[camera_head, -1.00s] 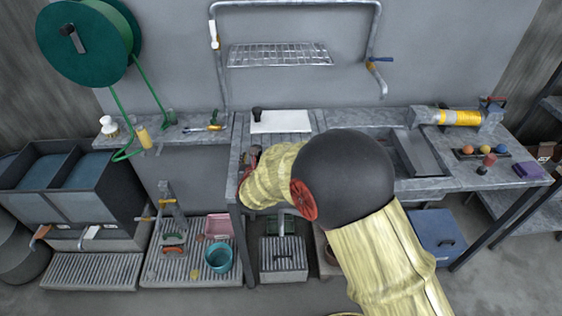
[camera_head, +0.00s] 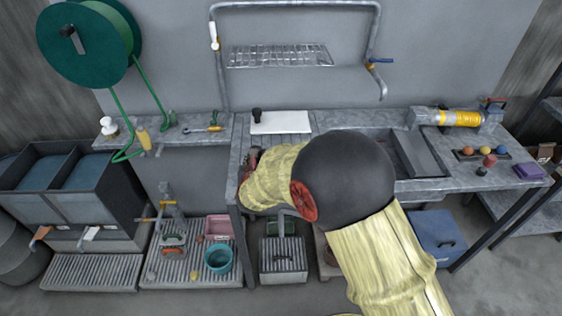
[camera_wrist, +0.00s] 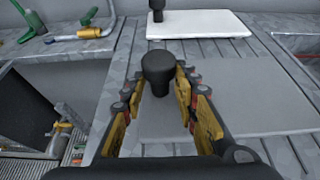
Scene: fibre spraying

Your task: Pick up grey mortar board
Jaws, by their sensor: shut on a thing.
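The grey mortar board (camera_wrist: 245,112) lies on the slatted grey worktop in the wrist view. It is a flat pale-grey slab with an upright black knob (camera_wrist: 158,66) as its handle. My gripper (camera_wrist: 158,84) has its yellow-padded fingers on both sides of this knob and is shut on it. The lower part of the knob and the near-left part of the board are hidden by the fingers. In the head view my gripper (camera_head: 252,160) is at the worktop's left part, and my arm hides the grey board. I cannot tell whether the board is lifted.
A white board (camera_head: 281,122) with its own black knob (camera_head: 257,115) lies just behind. A sink basin (camera_head: 418,153) is to the right. A tap (camera_wrist: 82,33) and green hose (camera_head: 131,152) are to the left. A wire rack (camera_head: 280,55) hangs above.

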